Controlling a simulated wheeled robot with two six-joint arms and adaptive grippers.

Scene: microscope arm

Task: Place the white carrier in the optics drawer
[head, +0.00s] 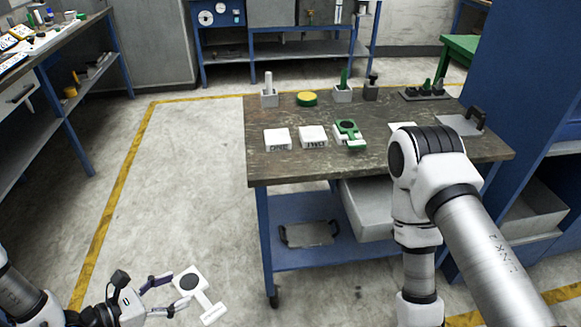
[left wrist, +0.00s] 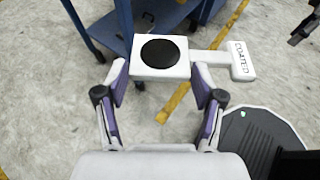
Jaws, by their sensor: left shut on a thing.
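The white carrier (head: 209,302) is a flat plate with a black disc and a narrow handle ending in a tab. In the left wrist view the carrier (left wrist: 215,58) shows the word "COATED" on that tab. My left gripper (head: 172,292) is shut on the plate's near edge, and its purple-padded fingers (left wrist: 160,78) show at either side. The carrier is held over open floor, left of the table. A grey drawer-like box (head: 372,212) hangs under the table top; I cannot tell if it is the optics drawer.
The table (head: 270,172) bears white blocks (head: 277,139), a green carrier (head: 348,129), a yellow disc (head: 307,98) and small holders at the back. My right arm stands before its right side. The floor between is clear.

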